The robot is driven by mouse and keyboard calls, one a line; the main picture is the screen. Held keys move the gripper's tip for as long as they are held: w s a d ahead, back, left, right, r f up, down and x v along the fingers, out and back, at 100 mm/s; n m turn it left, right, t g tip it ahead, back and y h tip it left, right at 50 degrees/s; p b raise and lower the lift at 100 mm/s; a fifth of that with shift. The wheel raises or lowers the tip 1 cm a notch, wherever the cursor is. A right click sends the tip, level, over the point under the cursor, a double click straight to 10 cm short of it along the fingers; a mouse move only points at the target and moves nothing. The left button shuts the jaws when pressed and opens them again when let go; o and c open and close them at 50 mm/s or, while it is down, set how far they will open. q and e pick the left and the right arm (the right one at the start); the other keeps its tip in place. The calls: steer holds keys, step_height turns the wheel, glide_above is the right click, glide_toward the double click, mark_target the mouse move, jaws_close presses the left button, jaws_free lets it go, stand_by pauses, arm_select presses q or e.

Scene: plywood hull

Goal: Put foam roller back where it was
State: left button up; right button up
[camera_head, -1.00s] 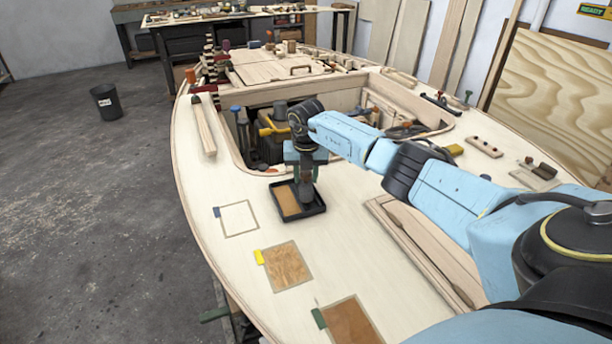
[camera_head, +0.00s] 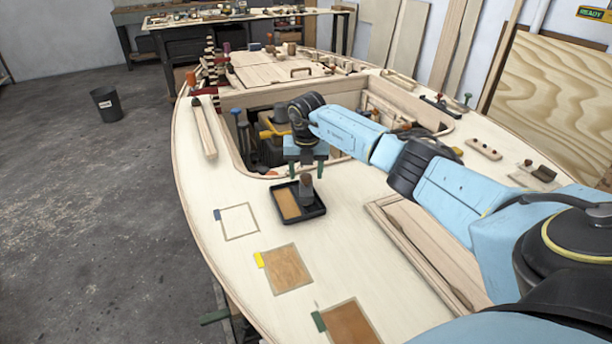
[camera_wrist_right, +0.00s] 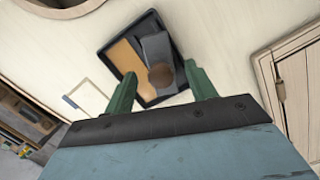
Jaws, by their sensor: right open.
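The foam roller (camera_head: 306,187), a dark grey piece with a brown round end, stands in the right part of a black tray (camera_head: 318,211) on the pale deck. In the right wrist view the roller (camera_wrist_right: 160,52) shows from above, its brown end towards me, in the tray (camera_wrist_right: 107,57). My right gripper (camera_head: 307,171) is open just above the roller and apart from it. In the right wrist view its two green fingers (camera_wrist_right: 161,88) stand on either side of the brown end, holding nothing. My left gripper is not in view.
The tray's left part has a tan floor (camera_head: 287,204). A blank taped square (camera_head: 238,221) and two brown taped patches (camera_head: 287,268) (camera_head: 352,325) lie on the deck in front. Behind is the cockpit opening (camera_head: 258,165) with tools inside. A framed hatch (camera_head: 425,255) lies to the right.

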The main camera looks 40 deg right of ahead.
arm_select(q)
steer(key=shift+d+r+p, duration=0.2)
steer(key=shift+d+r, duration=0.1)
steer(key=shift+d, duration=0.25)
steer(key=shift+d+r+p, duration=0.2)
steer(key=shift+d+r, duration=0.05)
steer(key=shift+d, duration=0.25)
arm_select(e)
step_height(320, 180, up, 9)
steer(key=s+a, duration=0.1)
steer(key=shift+r, duration=0.15)
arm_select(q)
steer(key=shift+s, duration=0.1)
arm_select(e)
steer(key=shift+s, duration=0.1)
